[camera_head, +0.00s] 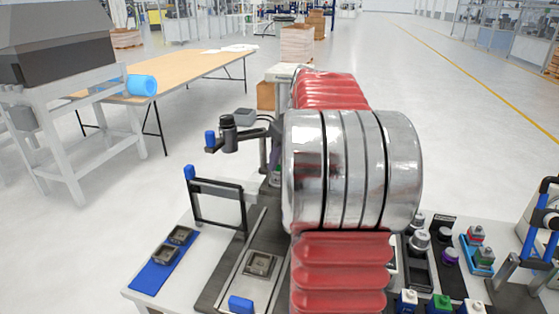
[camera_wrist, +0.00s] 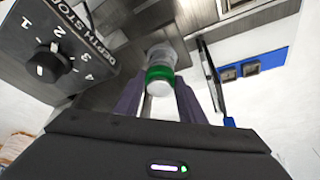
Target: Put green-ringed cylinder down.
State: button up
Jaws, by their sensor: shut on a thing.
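In the wrist view, the green-ringed cylinder (camera_wrist: 160,74) is whitish and grey with a bright green band. My gripper (camera_wrist: 158,96) is shut on it, with one dark finger on each side. A grey metal surface shows behind the cylinder; I cannot tell whether the two touch.
A panel with a depth-stop dial (camera_wrist: 46,62) stands close at left in the wrist view. In the head view, a blue plate (camera_head: 152,277) with two square sockets lies at left beside a black upright frame (camera_head: 217,189). Several small parts crowd the bench's right side.

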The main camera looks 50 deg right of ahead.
jog(key=o, duration=1.1)
jog(key=v, duration=1.2)
jog(key=shift+w, duration=0.1)
